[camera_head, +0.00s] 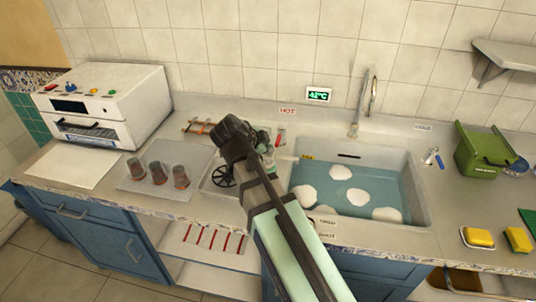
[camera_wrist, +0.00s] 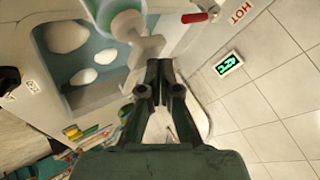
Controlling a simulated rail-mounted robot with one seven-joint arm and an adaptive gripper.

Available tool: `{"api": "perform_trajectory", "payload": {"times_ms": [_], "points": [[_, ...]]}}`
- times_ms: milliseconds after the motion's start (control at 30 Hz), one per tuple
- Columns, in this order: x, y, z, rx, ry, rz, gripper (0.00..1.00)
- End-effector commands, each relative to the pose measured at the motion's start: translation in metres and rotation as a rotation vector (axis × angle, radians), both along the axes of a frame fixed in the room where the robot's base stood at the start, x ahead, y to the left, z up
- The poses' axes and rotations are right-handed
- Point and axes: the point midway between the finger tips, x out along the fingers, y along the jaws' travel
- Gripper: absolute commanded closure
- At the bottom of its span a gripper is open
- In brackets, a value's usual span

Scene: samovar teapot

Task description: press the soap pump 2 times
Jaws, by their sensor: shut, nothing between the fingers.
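A white and teal bottle (camera_wrist: 118,22), which looks like the soap pump, shows at the top of the wrist view. Its white pump head (camera_wrist: 147,48) points towards the camera and is close to my fingertips. My gripper (camera_wrist: 160,66) is shut and empty, its dark fingers together just below and right of the pump head in that view. I cannot tell whether they touch it. In the head view my gripper (camera_head: 264,146) is left of the sink, and my arm hides most of the area around it, so the pump is not clear there.
The sink (camera_head: 420,200) holds water and foam, with a tall faucet (camera_head: 355,128) behind it. Several cups (camera_head: 158,173) stand on a tray at left, near a white oven (camera_head: 105,100). A green bin (camera_head: 483,155) and yellow sponges (camera_head: 478,237) are at right. A tiled wall closes the back.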

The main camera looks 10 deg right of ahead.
Motion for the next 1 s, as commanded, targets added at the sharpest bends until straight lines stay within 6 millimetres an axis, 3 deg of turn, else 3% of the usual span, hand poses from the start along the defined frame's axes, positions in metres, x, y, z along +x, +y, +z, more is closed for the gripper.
{"api": "perform_trajectory", "payload": {"times_ms": [1000], "points": [[0.000,0.000,-0.012,0.001,0.001,0.000,1.00]]}}
